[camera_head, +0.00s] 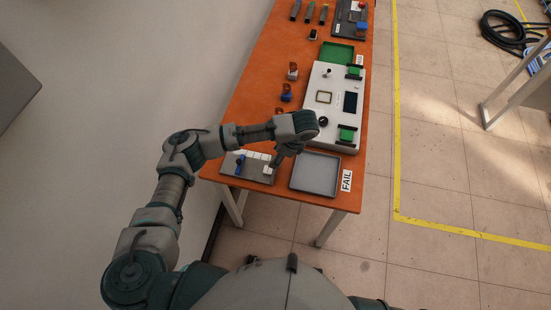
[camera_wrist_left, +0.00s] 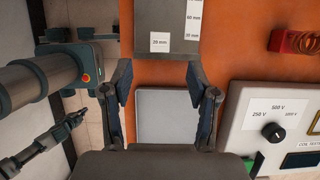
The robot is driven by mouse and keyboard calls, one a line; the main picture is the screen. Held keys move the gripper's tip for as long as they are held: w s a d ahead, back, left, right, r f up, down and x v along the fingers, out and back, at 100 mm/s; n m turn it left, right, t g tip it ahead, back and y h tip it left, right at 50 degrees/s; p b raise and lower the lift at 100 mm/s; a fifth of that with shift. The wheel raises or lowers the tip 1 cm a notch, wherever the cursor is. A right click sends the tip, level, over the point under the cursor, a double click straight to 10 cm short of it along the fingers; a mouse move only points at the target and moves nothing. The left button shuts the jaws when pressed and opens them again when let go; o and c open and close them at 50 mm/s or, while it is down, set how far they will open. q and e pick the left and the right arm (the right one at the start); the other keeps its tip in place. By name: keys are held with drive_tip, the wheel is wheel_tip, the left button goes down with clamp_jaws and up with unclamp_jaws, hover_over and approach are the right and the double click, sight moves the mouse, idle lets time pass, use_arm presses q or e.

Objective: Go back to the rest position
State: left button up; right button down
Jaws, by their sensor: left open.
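My left gripper (camera_head: 275,163) is over the near end of the orange table, between the grey labelled plate and the grey tray, fingers pointing down. In the left wrist view its two fingers (camera_wrist_left: 158,85) stand well apart with nothing between them. Its height above the table is hard to tell. A dark slender gripper, apparently my right one (camera_wrist_left: 72,122), shows at the left of the wrist view, away from the table; its jaws are too small to read. It is not seen in the head view.
A wall is at left; open tiled floor at right.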

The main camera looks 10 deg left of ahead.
use_arm(q)
drive_tip(key=s+d+f+h, duration=0.2)
drive_tip(key=s+d+f, duration=0.1)
drive_tip(key=s+d+f+h, duration=0.2)
drive_tip(key=s+d+f, duration=0.1)
drive_tip(key=s+d, duration=0.1)
drive_tip(key=shift+s+d+f+n, duration=0.1)
drive_tip(key=shift+f+n, duration=0.2)
drive_tip(key=shift+n, duration=0.1)
drive_tip(key=s+d+f+n+h, duration=0.1)
drive_tip(key=s+f+n+h, duration=0.25)
drive_tip(key=s, duration=0.25)
drive_tip(key=s+a+f+n+t+y, duration=0.1)
drive_tip(key=s+a+f+n+t, duration=0.1)
drive_tip(key=s+a+n, duration=0.6)
drive_tip(key=s+a+f+n+t+y, duration=0.15)
drive_tip(key=s+a+n, duration=0.25)
drive_tip(key=a, duration=0.8)
wheel_tip(320, 180, down, 26)
drive_tip(key=s+f+g, duration=0.1)
drive_tip(key=s+g, duration=0.1)
drive_tip(key=s+a+f, duration=0.3)
drive_tip(key=s+f, duration=1.2)
drive_tip(key=s, duration=0.1)
drive_tip(key=shift+g+y, duration=0.3)
drive_tip(key=shift+g, duration=0.05)
use_arm(e)
drive_tip(key=shift+w+a+r, duration=0.1)
drive_tip(key=shift+w+a, duration=0.1)
drive_tip(key=shift+a, duration=0.6)
